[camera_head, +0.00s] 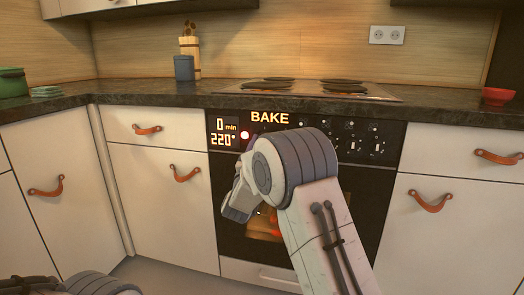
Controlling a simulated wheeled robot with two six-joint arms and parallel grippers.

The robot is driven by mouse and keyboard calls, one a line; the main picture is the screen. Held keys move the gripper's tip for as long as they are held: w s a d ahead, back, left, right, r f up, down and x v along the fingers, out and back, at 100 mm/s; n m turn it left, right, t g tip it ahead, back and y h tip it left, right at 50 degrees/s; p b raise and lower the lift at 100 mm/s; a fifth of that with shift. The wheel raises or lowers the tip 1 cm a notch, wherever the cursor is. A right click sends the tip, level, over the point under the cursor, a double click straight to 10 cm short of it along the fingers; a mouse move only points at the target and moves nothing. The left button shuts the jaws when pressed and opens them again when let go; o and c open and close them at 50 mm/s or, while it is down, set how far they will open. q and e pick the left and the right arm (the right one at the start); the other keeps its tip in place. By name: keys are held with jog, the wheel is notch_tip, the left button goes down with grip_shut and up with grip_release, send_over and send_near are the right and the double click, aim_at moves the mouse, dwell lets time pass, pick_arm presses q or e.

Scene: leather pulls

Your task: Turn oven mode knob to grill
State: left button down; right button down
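The oven (212,190) is built in under the counter, with a black control panel (225,120) along its top. The panel reads "0 min", "220°" and "BAKE" (270,118). I cannot pick out the mode knob for certain; my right arm covers the middle of the panel. My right gripper (238,200) is in front of the oven door, just below the panel; its fingers are too hidden to tell open from shut. Only parts of my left arm show at the bottom left corner.
A cooktop (310,90) is set in the dark counter (140,92). White cabinets with leather pulls (185,173) flank the oven. A green pot (12,83), a grey-blue canister (184,68) and a red bowl (497,96) stand on the counter. Warm light shows through the oven door.

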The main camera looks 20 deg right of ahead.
jog(key=m+g+h, duration=0.1)
jog(key=m, duration=0.1)
jog(key=m+g+b, duration=0.1)
jog(key=m, duration=0.2)
jog(key=shift+a+f+m+h, duration=0.15)
jog(key=shift+m+h, duration=0.15)
jog(key=shift+h, duration=0.1)
jog(key=m+g+h+b, duration=0.1)
jog(key=m+g, duration=0.1)
jog(key=m, duration=0.2)
jog(key=shift+w+a+m, duration=0.1)
jog(key=shift+w+m, duration=0.05)
jog(key=shift+m, duration=0.25)
jog(key=m+g, duration=0.1)
jog(key=m, duration=0.1)
jog(key=m+g, duration=0.1)
jog(key=m, duration=0.2)
jog(key=shift+r+m+g, duration=0.25)
jog(key=shift+m+g, duration=0.05)
jog(key=shift+g, duration=0.1)
jog(key=m+g, duration=0.1)
jog(key=m, duration=0.2)
jog(key=m+p, duration=0.1)
jog(key=m, duration=0.1)
jog(key=shift+r+m+g+y, duration=0.15)
jog(key=shift+m+g+y, duration=0.25)
jog(key=shift+c, duration=2)
grip_release()
jog(key=shift+a, duration=0.1)
